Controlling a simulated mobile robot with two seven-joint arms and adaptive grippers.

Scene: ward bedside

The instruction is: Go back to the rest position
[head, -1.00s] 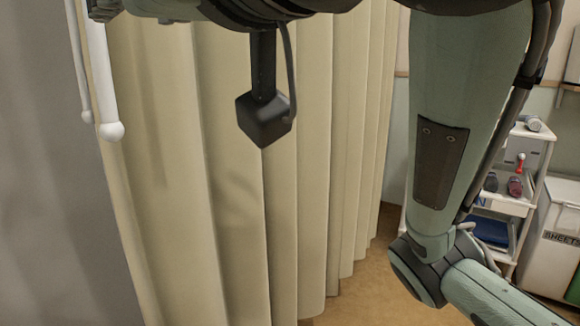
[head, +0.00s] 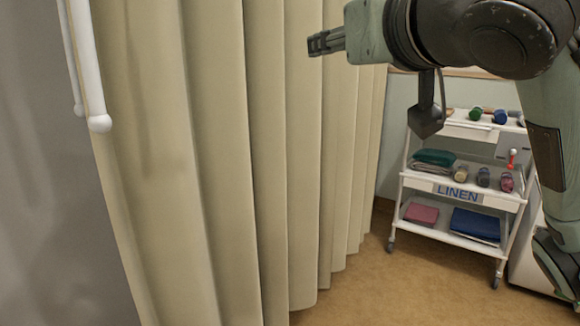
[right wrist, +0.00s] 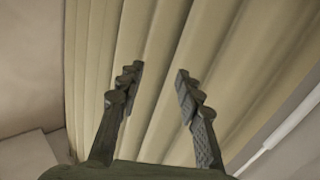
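My right gripper (head: 322,42) is at the top of the head view, pointing left, with its arm coming in from the right. In the right wrist view its two fingers (right wrist: 160,78) are spread apart with nothing between them. The beige curtain (head: 215,150) lies beyond the fingers; I cannot tell the exact distance, and no cloth is between the fingers. My left gripper is in neither view.
The curtain hangs in folds across the left and middle. A white rod (head: 88,70) hangs at its left edge. A white linen trolley (head: 462,192) with folded cloths and several small items stands at the right. Brown floor (head: 400,290) is open before it.

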